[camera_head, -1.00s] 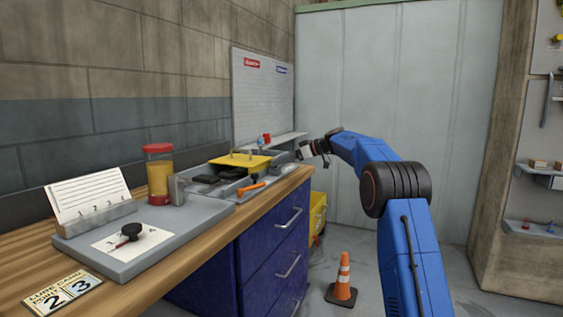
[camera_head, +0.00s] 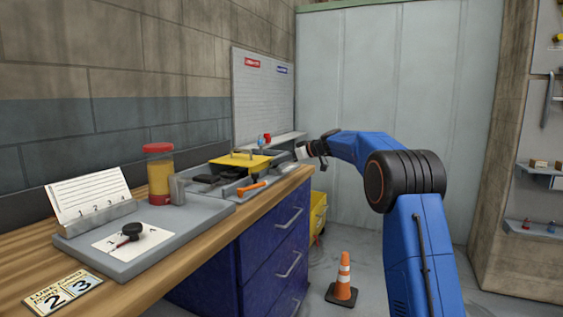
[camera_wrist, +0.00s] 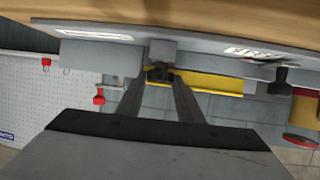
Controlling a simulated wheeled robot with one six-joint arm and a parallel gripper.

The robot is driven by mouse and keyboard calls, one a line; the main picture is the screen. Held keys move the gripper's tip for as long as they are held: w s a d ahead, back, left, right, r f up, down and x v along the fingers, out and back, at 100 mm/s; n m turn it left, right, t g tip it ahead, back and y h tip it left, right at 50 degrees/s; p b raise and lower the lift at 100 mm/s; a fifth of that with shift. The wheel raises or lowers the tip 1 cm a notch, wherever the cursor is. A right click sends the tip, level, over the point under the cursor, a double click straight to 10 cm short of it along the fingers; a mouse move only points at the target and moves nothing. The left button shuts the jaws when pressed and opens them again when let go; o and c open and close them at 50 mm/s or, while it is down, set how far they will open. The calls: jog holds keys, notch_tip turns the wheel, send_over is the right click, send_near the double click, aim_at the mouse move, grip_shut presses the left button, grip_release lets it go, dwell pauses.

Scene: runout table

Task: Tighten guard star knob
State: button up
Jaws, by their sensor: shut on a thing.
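The yellow guard (camera_head: 238,160) sits over the grey fixture at the far end of the bench; its yellow edge also shows in the wrist view (camera_wrist: 215,84). My gripper (camera_head: 300,151) reaches in from the right at the fixture's right end. In the wrist view its two fingers (camera_wrist: 160,78) are shut on a small dark knob, the guard star knob (camera_wrist: 160,73), beside a grey block. The fingers hide most of the knob, so its seating cannot be told. It is not clearly visible in the head view.
Another black knob (camera_head: 132,229) lies on a white card on the grey tray (camera_head: 130,262). A red-lidded jar (camera_head: 159,175) and an orange-handled tool (camera_head: 252,188) are nearby. An orange cone (camera_head: 342,281) stands on the floor right of the drawers (camera_head: 262,250).

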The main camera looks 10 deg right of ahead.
jog(key=shift+s+a+m+t+h, duration=0.2)
jog(key=shift+m+t+h, duration=0.5)
jog(key=shift+m+h, duration=0.2)
jog(key=shift+s+a+m+t+h, duration=0.2)
jog(key=shift+m+t+h, duration=0.55)
jog(key=shift+m, duration=0.25)
jog(key=shift+h, duration=0.25)
jog(key=o, duration=1.1)
jog(key=shift+c, duration=0.2)
jog(key=shift+w, duration=0.1)
